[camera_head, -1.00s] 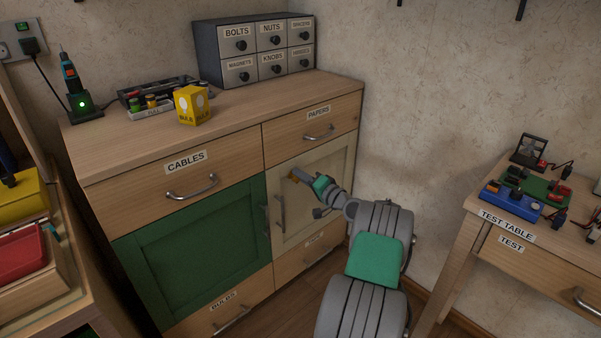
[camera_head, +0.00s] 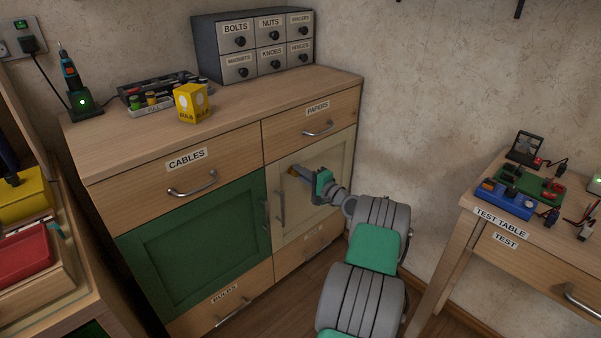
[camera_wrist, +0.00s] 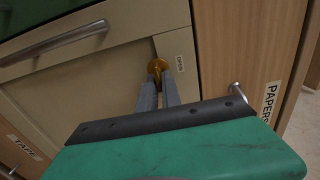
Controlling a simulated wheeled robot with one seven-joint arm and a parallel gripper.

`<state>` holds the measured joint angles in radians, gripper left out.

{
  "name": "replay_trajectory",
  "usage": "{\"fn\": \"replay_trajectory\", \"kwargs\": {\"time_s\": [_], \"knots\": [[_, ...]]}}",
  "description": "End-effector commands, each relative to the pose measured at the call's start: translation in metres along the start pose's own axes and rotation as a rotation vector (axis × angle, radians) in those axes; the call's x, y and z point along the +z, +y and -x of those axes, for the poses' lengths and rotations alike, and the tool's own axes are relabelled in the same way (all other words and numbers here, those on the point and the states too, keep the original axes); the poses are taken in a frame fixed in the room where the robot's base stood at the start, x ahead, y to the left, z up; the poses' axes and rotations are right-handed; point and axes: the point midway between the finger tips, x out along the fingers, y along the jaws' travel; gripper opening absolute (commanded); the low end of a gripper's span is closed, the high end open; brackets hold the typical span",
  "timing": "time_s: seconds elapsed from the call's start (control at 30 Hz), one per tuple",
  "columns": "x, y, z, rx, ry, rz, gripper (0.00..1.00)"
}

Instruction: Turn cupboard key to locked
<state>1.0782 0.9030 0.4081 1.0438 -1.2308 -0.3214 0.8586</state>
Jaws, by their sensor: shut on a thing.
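The cupboard key (camera_wrist: 157,67) is a small brass-coloured piece at the upper edge of the cream cupboard door (camera_wrist: 100,85). A small label reading OPEN (camera_wrist: 180,63) sits beside it in the wrist view. My gripper (camera_wrist: 158,82) is shut on the key, with its two grey fingers close together at it. In the head view my gripper (camera_head: 298,172) reaches the upper left part of the cream door (camera_head: 325,195). The key's slot is hidden by the key head and fingers.
The door's vertical handle (camera_head: 281,208) is just below my gripper. The PAPERS drawer (camera_head: 312,120) is above, with its own handle. A green door (camera_head: 200,245) is to the left. The test table (camera_head: 500,215) stands to the right of my arm.

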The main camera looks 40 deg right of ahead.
Motion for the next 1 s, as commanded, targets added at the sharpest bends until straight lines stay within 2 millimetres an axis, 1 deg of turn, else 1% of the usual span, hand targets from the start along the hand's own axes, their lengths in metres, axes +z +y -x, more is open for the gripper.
{"fn": "replay_trajectory", "kwargs": {"time_s": [0.27, 0.3, 0.5, 0.77, 0.87, 1.0], "knots": [[0.0, 0.001, 0.0, 0.001, 0.0, 0.0, 0.0], [0.0, 0.001, 0.0, 0.001, 0.0, 0.0, 0.11], [0.0, 0.0, 0.0, 0.0, 0.0, 0.001, 0.27], [0.0, 0.0, 0.001, 0.001, 0.0, 0.001, 0.27], [-0.001, -0.001, 0.012, 0.002, 0.002, 0.001, 0.27], [-0.002, -0.003, 0.041, 0.002, 0.004, -0.001, 0.27]]}}
